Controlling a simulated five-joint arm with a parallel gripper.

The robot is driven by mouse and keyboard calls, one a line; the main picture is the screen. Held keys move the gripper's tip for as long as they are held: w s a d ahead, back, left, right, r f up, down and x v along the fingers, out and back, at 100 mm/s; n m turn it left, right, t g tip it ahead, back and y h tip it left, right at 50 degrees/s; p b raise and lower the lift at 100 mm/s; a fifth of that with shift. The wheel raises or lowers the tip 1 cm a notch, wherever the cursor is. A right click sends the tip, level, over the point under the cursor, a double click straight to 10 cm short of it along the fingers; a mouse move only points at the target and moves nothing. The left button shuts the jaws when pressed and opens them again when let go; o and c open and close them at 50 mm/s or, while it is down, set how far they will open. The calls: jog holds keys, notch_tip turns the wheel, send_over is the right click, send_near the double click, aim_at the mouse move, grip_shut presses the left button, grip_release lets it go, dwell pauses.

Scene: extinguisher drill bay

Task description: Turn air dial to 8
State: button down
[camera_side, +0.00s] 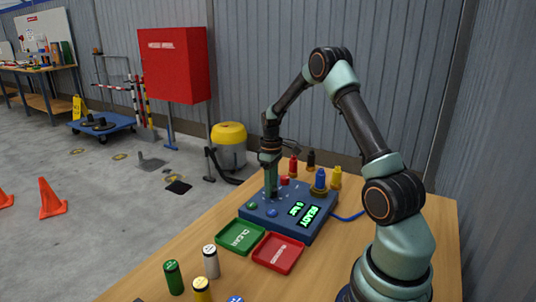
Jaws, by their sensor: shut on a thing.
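The blue control console (322,222) sits on the wooden table, with a green-lit display (305,211) that shows READY and a small bar reading I cannot make out for sure. My gripper (271,190) points straight down at the console's back left part and is shut on the air dial. The dial is hidden behind the fingers, so its setting does not show. A red knob (284,181) stands just right of the fingers. Green and blue buttons lie on the console's front left.
A green tray (238,236) and a red tray (279,253) lie in front of the console. Small green, white and yellow cylinders (173,277) stand at the table's front left.

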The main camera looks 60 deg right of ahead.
jog(key=m, duration=0.7)
jog(key=shift+s+d, duration=0.15)
jog(key=shift+d, duration=0.1)
jog(key=m, duration=0.4)
jog(key=shift+f+t, duration=0.1)
jog(key=shift+t, duration=0.2)
jog(key=m, duration=0.3)
jog(key=shift+s+m, duration=0.1)
jog(key=shift+m, duration=0.3)
jog(key=m, duration=0.3)
jog(key=shift+m, duration=0.3)
jog(key=m, duration=0.3)
jog(key=shift+s+a+m, duration=0.1)
jog(key=shift+m, duration=0.2)
jog(key=m, duration=0.4)
jog(key=shift+h, duration=0.3)
jog(key=shift+a+m, duration=0.15)
jog(key=shift+m, duration=1.05)
